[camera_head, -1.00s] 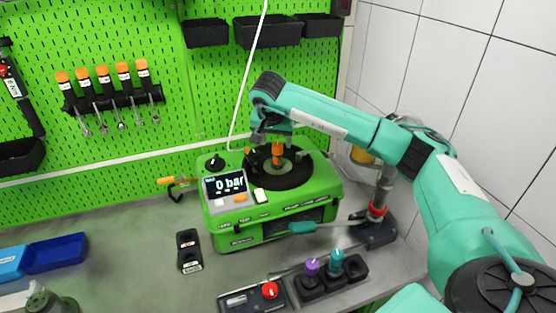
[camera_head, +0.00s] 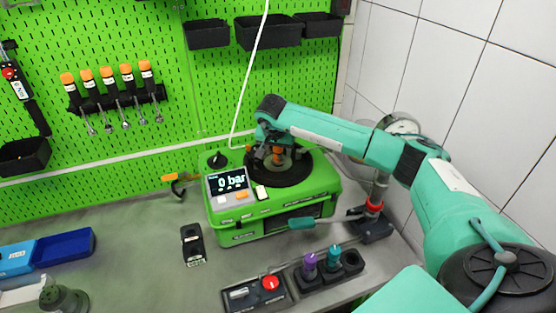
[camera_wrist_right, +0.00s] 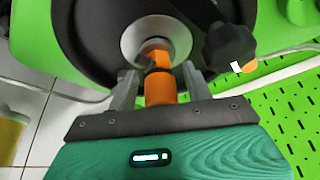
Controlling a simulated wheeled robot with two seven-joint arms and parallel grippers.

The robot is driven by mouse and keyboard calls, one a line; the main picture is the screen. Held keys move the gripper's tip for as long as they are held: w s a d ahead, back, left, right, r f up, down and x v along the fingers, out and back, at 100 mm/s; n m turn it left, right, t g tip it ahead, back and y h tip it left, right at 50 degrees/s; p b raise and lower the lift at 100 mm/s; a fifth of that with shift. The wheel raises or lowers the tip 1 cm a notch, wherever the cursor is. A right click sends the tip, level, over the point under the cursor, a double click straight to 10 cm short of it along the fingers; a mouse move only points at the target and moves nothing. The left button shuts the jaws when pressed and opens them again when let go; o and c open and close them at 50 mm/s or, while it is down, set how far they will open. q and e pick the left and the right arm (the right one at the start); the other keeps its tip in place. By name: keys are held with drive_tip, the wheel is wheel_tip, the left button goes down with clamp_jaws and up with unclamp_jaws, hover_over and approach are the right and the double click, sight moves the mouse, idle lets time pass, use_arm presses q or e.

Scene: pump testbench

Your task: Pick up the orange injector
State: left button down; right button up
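The orange injector (camera_head: 278,154) stands upright in the middle of the round black top of the green pump tester (camera_head: 270,232). It also shows in the right wrist view (camera_wrist_right: 159,88), seated in a pale metal ring. My right gripper (camera_head: 272,148) is over it from above. In the right wrist view, my right gripper's fingers (camera_wrist_right: 158,80) are open, one on each side of the injector, with small gaps showing. The injector's lower end is hidden in the ring. My left gripper is not in view.
A black knob (camera_wrist_right: 229,47) stands near the fingers. A display reading 0 bar (camera_head: 228,182) is on the tester's front. Several orange-capped injectors (camera_head: 107,75) hang on the green pegboard. A holder with purple and teal pieces (camera_head: 325,272) and a red-button box (camera_head: 255,293) lie in front.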

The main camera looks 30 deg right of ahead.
clamp_jaws()
drive_tip(key=shift+r, duration=0.2)
